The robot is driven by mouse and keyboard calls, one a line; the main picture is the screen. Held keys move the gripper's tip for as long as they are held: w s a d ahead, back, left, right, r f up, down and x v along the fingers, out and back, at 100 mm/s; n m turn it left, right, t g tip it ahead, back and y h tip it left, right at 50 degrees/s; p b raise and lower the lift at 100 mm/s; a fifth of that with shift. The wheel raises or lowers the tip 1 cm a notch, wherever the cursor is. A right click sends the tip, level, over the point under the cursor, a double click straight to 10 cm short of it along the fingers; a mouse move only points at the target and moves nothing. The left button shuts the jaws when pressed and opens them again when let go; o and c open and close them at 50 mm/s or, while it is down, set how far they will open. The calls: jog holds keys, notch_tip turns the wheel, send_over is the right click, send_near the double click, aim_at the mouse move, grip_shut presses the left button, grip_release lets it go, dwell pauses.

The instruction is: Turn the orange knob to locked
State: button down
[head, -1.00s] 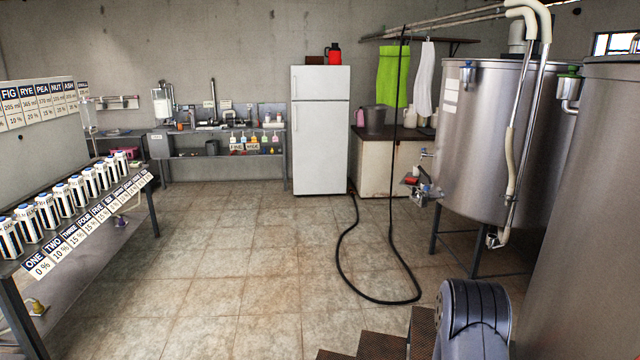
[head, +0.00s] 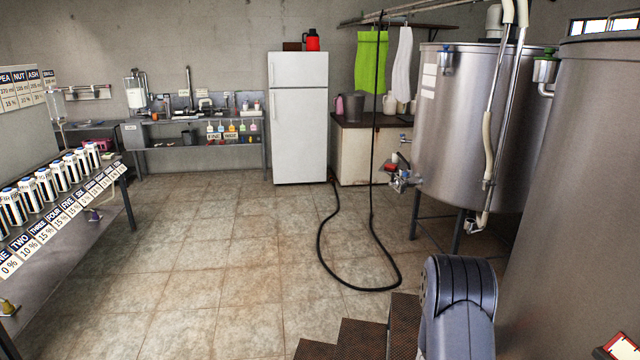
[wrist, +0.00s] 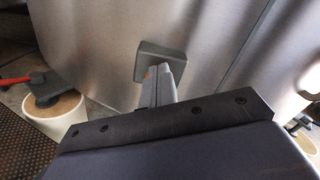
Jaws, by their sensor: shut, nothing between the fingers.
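My gripper is outside the head view, where only an arm link of mine shows at the bottom.
A white bucket-like container (wrist: 55,113) with a grey part and red handle on top stands left in the wrist view. In the head view, a large steel tank (head: 570,180) fills the right side. Dark brown steps (head: 375,335) lie low centre. A black hose (head: 335,283) loops across open floor.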

jog(key=shift+w+d+r, duration=0.1)
jog(key=shift+d+r, duration=0.2)
jog(key=shift+r, duration=0.6)
jog(key=shift+s+d+f, duration=0.1)
jog(key=shift+s+d, duration=0.1)
jog(key=shift+d, duration=0.15)
jog(key=a, duration=0.6)
jog(key=shift+s+a+f, duration=0.25)
jog(key=shift+a, duration=0.05)
jog(key=w+f+b, duration=0.1)
jog(key=b, duration=0.4)
jog(key=w+a+f+b, duration=0.1)
jog(key=b, duration=0.3)
jog(key=shift+w+b, duration=0.2)
jog(key=shift+b, duration=0.15)
